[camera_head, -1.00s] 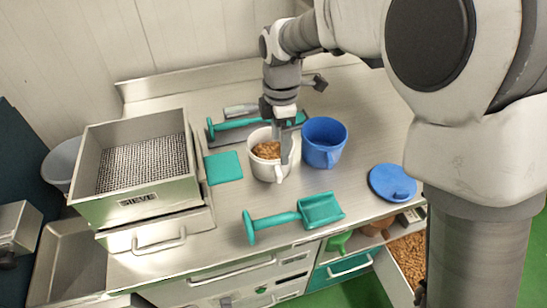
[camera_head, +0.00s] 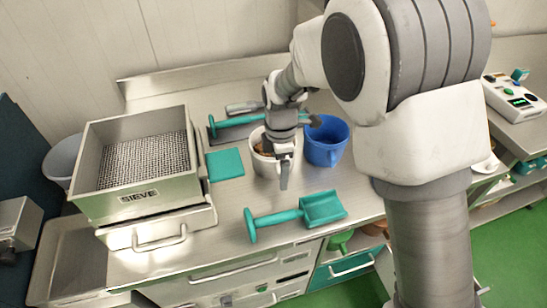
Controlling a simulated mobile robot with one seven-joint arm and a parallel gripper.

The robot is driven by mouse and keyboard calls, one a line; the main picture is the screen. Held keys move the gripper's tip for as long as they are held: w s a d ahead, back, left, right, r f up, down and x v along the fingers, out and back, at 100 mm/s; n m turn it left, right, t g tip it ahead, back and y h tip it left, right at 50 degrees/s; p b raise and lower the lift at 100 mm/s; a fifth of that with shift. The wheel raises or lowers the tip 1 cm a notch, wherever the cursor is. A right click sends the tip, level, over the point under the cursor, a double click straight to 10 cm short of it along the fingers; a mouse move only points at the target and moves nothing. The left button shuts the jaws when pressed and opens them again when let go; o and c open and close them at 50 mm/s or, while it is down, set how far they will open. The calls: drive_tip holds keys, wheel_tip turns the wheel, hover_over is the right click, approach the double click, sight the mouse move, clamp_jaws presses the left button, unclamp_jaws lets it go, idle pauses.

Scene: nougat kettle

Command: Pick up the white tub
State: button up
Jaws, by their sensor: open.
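The white tub (camera_head: 258,166) stands on the steel bench, between the teal square mat and the blue jug. Brown contents show inside it. My gripper (camera_head: 284,183) points down at the tub's front right side and is open. Its fingers and wrist cover the right part of the tub, including where its handle would show. I cannot tell whether a finger touches the tub or whether the tub's wall is between the fingers.
The blue jug (camera_head: 326,150) stands close on the right. A teal scoop (camera_head: 322,208) lies in front, a teal mat (camera_head: 225,164) to the left. The sieve box (camera_head: 135,197) stands far left. Another teal-handled tool (camera_head: 232,122) lies behind. A white device (camera_head: 515,98) is at right.

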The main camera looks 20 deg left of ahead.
clamp_jaws()
idle(0.3)
drive_tip(key=shift+r, duration=0.15)
wheel_tip(320, 180, up, 15)
drive_tip(key=p, duration=0.4)
drive_tip(key=shift+p, duration=0.35)
